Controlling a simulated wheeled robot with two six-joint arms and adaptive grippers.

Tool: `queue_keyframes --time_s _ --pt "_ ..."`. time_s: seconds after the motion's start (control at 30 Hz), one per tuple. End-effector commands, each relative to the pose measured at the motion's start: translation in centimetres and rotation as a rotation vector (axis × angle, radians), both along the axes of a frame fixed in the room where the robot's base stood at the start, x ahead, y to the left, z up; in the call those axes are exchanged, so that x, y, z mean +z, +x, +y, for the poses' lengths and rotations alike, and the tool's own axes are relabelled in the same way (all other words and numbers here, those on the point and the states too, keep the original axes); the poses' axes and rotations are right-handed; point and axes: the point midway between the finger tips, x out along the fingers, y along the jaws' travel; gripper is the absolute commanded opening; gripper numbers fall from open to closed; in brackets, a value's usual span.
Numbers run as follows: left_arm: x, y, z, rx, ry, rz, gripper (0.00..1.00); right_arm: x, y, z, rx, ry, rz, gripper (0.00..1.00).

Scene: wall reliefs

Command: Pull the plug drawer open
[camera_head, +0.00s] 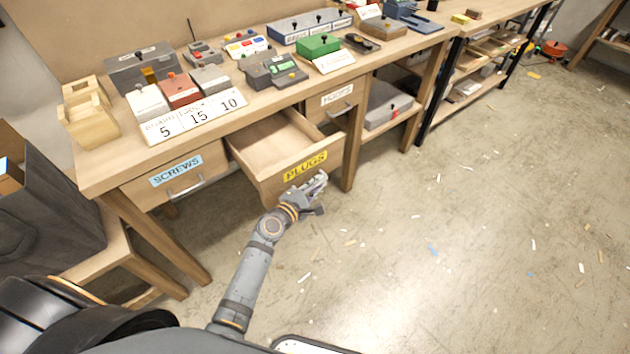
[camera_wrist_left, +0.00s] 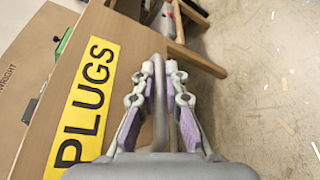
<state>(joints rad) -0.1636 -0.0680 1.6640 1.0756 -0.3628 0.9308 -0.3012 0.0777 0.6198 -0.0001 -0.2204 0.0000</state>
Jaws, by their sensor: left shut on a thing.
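The plug drawer (camera_head: 272,178) has a wooden front with a yellow "PLUGS" label (camera_head: 305,166). It stands pulled out from under the workbench, and its visible inside looks empty. My left gripper (camera_head: 318,184) is at the drawer front, below the label. In the left wrist view the gripper (camera_wrist_left: 160,90) is shut on the drawer's metal handle (camera_wrist_left: 160,115), which runs between its two fingers. The yellow label (camera_wrist_left: 88,100) lies just left of the fingers there. My right gripper is not in view.
The screws drawer (camera_head: 178,176) is closed at the left, and the hooks drawer (camera_head: 337,97) is at the right. The workbench top (camera_head: 105,165) holds several boxes and number cards. A bench leg (camera_head: 355,150) stands beside the plug drawer. The floor (camera_head: 430,250) in front is open, with small scraps.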

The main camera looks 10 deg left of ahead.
Motion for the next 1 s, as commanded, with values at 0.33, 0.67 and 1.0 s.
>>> queue_keyframes --time_s 0.33,0.67,1.0 --pt "-0.1 -0.1 -0.1 -0.001 -0.002 0.002 0.0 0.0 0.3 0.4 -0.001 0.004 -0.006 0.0" --pt "0.0 -0.1 -0.1 0.0 -0.002 0.001 0.21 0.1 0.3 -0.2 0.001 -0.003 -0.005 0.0" --pt "0.7 -3.8 1.2 -0.001 0.001 0.003 0.21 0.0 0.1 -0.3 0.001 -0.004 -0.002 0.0"
